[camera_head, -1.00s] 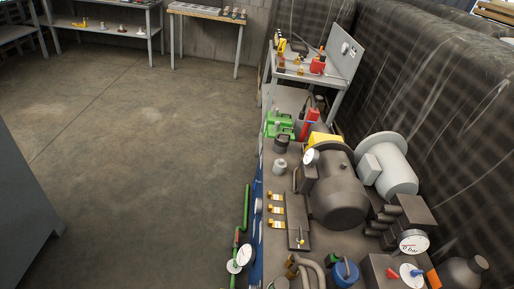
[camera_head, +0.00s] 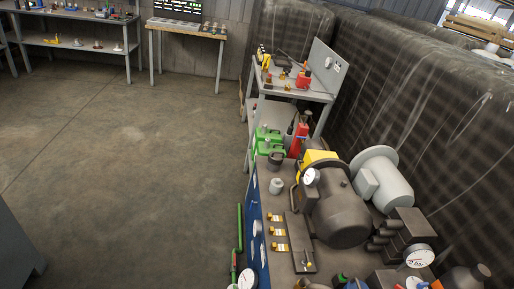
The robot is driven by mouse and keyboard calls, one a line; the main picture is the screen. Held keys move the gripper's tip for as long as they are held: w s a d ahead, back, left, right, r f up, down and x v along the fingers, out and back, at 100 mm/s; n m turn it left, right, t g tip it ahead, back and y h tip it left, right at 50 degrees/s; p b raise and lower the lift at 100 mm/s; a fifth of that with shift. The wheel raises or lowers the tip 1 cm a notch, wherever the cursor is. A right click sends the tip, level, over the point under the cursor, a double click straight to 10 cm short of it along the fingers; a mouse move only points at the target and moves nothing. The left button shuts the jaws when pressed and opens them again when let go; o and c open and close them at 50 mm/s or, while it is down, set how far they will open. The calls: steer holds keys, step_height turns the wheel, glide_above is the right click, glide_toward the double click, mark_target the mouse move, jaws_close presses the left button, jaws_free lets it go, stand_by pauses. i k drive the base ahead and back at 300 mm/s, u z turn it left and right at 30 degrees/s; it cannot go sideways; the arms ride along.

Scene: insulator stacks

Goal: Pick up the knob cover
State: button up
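I cannot pick out a knob cover for sure; several small parts are too small to name. A dark motor (camera_head: 340,212) with a pressure gauge (camera_head: 311,177) sits on the machine bench at the lower right. A row of small orange-yellow fittings (camera_head: 278,231) lies along a dark plate left of the motor. A grey workbench (camera_head: 292,88) behind it carries small yellow and red items, including a red one (camera_head: 304,78). My gripper is not in view.
Dark wrapped stacks (camera_head: 425,120) line the right side. Green cases (camera_head: 268,143) and a red cylinder (camera_head: 298,138) stand between bench and machine.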

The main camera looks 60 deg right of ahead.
mark_target(276, 185)
steer(key=z, duration=0.05)
steer(key=i, duration=2.8)
steer(key=z, duration=2.55)
steer(key=i, duration=0.95)
steer(key=u, duration=0.1)
